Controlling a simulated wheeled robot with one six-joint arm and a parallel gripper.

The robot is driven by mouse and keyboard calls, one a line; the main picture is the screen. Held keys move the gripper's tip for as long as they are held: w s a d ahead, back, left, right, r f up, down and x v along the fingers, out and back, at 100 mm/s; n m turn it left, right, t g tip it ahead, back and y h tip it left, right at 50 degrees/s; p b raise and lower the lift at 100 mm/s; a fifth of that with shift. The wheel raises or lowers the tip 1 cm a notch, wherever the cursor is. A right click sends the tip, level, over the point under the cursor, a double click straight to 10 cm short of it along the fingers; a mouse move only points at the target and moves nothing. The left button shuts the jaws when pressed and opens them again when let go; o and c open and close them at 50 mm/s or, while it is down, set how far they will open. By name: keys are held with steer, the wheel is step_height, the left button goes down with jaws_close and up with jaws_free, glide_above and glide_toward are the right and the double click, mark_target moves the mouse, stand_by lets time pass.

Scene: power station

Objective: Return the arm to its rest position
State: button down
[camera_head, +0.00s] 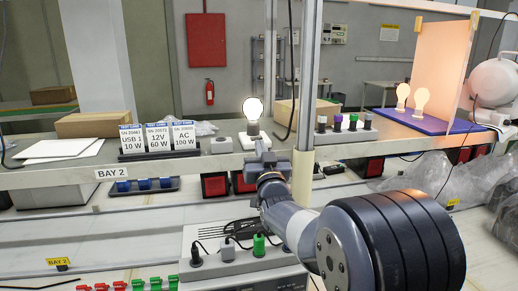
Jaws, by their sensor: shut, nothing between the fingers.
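My arm rises from the lower right, its thick dark ringed section closest to the camera, and reaches in toward the bench. My gripper (262,150) is at its far end, small in the picture, in front of the shelf edge and just below a lit bulb (252,108) on a white base. The gripper is shut and I see nothing held in it. Its fingertips are small and partly merge with the shelf behind.
A pale post (303,176) stands close right of the gripper. Below are a socket box (210,268) with plugs and red and green connectors (120,285). Plastic bags (430,175) lie right.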

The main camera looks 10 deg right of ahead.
steer(key=w+r+m+p, duration=0.1)
steer(key=w+r+p, duration=0.15)
steer(key=w, duration=0.25)
steer(key=b+v, duration=0.1)
steer(key=v, duration=0.4)
steer(key=shift+d+f+b, duration=0.15)
steer(key=shift+f+b, duration=0.05)
steer(key=shift+b, duration=0.2)
